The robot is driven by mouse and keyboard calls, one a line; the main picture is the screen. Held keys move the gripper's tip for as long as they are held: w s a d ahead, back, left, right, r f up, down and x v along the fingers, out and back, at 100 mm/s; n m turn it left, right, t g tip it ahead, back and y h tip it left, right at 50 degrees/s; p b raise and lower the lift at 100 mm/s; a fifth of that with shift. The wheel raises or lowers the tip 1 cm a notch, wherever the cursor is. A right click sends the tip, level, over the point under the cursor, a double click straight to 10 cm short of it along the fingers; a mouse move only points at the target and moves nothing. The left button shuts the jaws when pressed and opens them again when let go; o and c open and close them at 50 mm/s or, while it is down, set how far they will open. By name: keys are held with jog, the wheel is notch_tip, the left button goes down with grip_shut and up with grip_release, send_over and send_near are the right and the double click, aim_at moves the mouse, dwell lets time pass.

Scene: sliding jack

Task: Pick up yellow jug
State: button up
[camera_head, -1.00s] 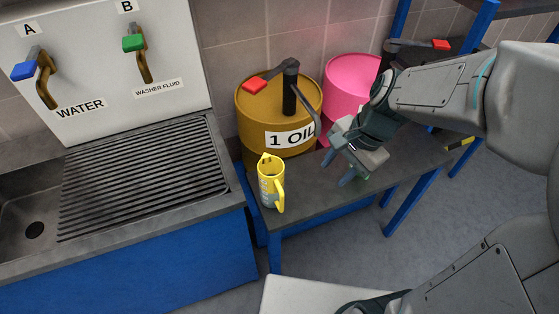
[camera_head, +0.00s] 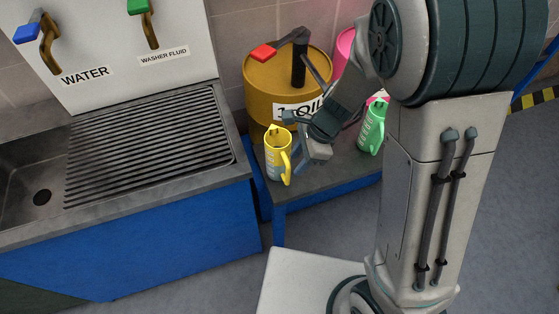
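The yellow jug (camera_head: 275,155) stands upright near the left end of the dark-topped bench (camera_head: 318,182), with its handle toward the right. My gripper (camera_head: 292,140) is just to the right of the jug, coming in from the upper right. Its fingers are spread, one near the jug's rim and one lower beside the handle. It is open with nothing visible between the fingers. I cannot tell whether a finger touches the jug.
A green jug (camera_head: 371,128) stands on the bench right of my gripper. An orange oil drum (camera_head: 262,92) with a pump and part of a pink drum (camera_head: 345,42) are behind. A sink (camera_head: 92,215) with a ribbed drainer is at left.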

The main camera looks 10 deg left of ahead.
aim_at(281, 163)
jog(key=b+x, duration=0.1)
jog(key=x, duration=0.4)
jog(key=shift+f, duration=0.3)
jog(key=shift+a, duration=0.1)
grip_shut()
